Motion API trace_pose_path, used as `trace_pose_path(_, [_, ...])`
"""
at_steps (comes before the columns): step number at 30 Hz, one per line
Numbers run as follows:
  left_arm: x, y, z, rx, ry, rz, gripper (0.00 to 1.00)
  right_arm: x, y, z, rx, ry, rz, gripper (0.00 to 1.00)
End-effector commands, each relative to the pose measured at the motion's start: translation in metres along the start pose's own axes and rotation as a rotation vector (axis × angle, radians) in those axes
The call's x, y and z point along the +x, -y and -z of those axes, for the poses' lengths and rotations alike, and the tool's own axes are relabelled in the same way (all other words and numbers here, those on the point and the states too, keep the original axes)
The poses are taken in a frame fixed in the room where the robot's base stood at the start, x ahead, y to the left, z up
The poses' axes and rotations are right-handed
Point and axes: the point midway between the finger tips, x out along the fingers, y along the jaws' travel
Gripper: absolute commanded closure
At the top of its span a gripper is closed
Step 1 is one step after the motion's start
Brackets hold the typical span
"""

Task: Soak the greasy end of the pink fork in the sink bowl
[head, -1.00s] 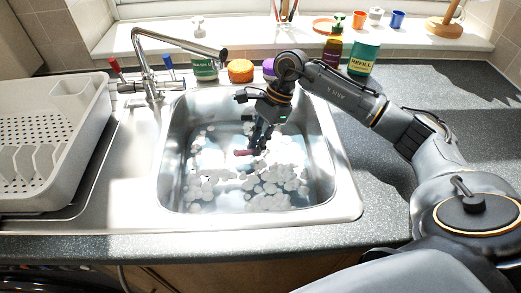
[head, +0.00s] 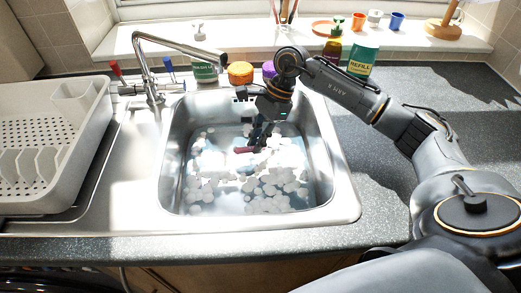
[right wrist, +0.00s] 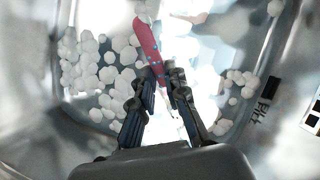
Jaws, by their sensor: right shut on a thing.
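The pink fork (right wrist: 148,45) is in my right gripper (right wrist: 165,78), whose fingers are shut on it. In the right wrist view its pink handle points up the picture and a thin metal end shows between and below the fingertips. In the head view the fork (head: 245,149) shows as a short dark pink bar at the right gripper (head: 256,145), inside the sink bowl (head: 180,190). The bowl holds water with clumps of white foam (head: 275,185). I cannot tell whether the metal end touches the water. My left gripper is not in view.
A tap (head: 185,42) reaches over the bowl's back left. A white dish rack (head: 50,140) stands left. A green-labelled jar (head: 204,70), an orange tub (head: 240,72) and a teal refill bottle (head: 362,60) stand behind the sink. The worktop right of my arm is clear.

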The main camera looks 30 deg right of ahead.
Motion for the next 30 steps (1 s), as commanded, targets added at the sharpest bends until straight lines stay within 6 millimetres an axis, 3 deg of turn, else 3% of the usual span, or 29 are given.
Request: trace_pose_path(30, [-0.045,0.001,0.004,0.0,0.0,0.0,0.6,-0.077,0.0,-0.037,-0.003,0.0,0.002,1.0])
